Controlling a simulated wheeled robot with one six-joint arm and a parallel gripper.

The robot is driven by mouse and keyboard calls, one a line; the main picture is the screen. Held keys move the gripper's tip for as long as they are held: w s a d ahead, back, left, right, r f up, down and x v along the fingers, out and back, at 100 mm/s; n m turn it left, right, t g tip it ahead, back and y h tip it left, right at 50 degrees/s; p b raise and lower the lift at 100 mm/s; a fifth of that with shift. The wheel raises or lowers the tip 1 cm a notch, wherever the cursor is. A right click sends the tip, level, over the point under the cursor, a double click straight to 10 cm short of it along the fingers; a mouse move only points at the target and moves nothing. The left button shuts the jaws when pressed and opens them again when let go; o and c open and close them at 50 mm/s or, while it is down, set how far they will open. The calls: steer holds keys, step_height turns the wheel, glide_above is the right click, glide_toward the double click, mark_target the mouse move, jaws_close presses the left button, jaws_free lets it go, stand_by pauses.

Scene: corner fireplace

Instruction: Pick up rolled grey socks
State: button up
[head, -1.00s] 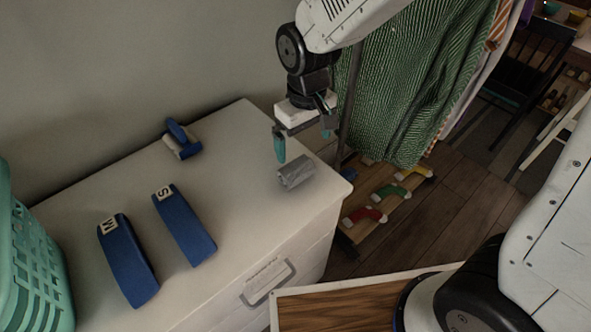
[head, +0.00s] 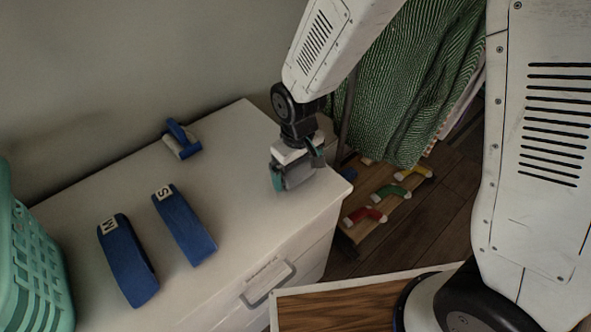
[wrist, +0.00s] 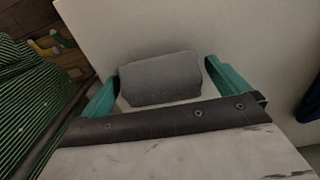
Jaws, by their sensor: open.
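The rolled grey socks (wrist: 160,78) lie on the white chest top, between the two teal fingers of my gripper (wrist: 160,88) in the wrist view. The left finger is close beside one end of the roll and the right finger is close beside the other end. In the head view my gripper (head: 296,180) is down at the chest top near its right corner, with the grey socks (head: 298,178) partly hidden by it. The gripper is open around the roll. I cannot tell whether either finger touches it.
On the white chest (head: 235,250) lie two blue pieces marked M (head: 130,265) and S (head: 186,228), and a small blue item (head: 181,140) farther back. A teal basket (head: 35,265) stands at the left. A green striped cloth (head: 400,90) hangs close behind my arm.

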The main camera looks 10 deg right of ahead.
steer(key=c, duration=1)
steer(key=shift+r, duration=0.1)
